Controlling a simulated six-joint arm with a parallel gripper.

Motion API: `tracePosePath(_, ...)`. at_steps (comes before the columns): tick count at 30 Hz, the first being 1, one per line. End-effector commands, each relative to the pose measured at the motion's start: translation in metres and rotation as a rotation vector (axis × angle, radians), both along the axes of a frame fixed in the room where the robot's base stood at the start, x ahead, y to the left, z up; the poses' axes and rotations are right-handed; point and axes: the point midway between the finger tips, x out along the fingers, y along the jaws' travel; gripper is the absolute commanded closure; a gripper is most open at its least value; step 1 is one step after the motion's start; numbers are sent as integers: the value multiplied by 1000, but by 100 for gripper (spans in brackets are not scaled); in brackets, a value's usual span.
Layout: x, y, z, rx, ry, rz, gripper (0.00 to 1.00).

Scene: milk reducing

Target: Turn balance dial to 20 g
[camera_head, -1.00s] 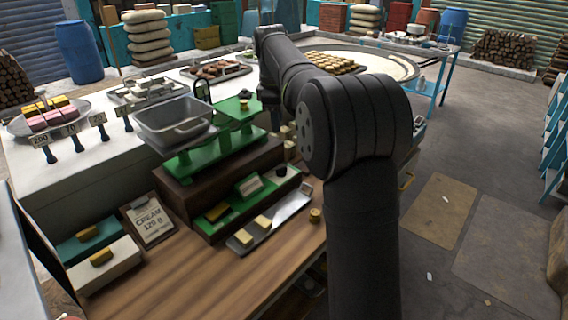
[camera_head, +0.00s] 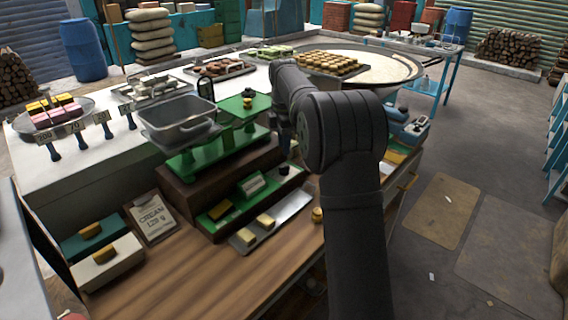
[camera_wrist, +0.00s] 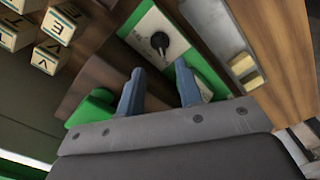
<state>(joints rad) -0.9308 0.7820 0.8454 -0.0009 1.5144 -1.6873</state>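The green balance (camera_head: 215,152) stands on a brown wooden block, with a grey metal pan on its left arm and a small brass weight (camera_head: 247,103) on its right plate. The black dial knob (camera_head: 283,170) is at the right of its green front base. In the wrist view the dial (camera_wrist: 160,40) sits on a pale plate with marks too small to read. My gripper (camera_wrist: 160,90) is open and empty, its two blue-grey fingers apart and pointing toward the dial without touching it. In the head view my gripper's fingertips are not clear.
A metal tray (camera_head: 294,210) with yellow blocks lies before the balance, and a brass weight (camera_head: 318,215) beside it. Lettered blocks (camera_wrist: 58,25) show in the wrist view. A cream card (camera_head: 152,215) and two boxes stand at left. The wooden front counter is mostly clear.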

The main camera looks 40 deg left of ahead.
Motion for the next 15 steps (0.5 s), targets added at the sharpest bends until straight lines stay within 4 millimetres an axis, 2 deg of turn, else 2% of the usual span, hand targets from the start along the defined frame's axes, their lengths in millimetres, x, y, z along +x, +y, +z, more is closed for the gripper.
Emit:
tracePosePath(1,0,0,-12,-3,1,0,67)
tracePosePath(6,0,0,-45,-2,1,-1,67)
tracePosePath(10,0,0,-63,-1,0,-1,67)
tracePosePath(15,0,0,-74,0,-1,-1,67)
